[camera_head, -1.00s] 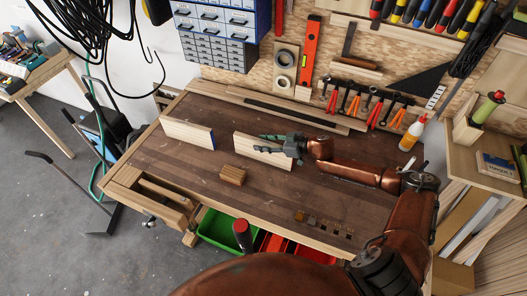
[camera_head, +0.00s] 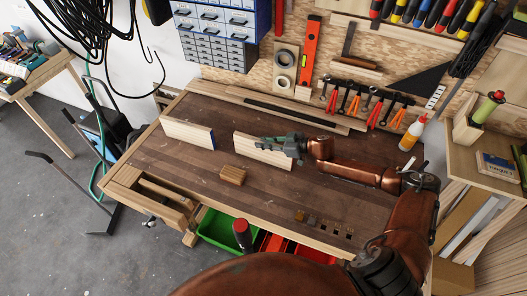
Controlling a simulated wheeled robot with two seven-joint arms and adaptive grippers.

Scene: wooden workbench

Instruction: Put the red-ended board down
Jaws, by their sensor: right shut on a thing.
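A pale wooden board (camera_head: 249,151) stands on its long edge at the middle of the workbench, in the head view. My right gripper (camera_head: 266,144) reaches in from the right and is shut on this board near its top edge. No red end shows on it; its right end is partly behind the gripper. A second pale board (camera_head: 186,133) stands on edge to the left, with a blue right end, apart from the held one. My left gripper is not in view.
A small brown wooden block (camera_head: 232,175) sits on the workbench (camera_head: 185,165) in front of the held board. Several small pieces lie near the front right edge. A long wooden strip (camera_head: 285,112) lies along the back.

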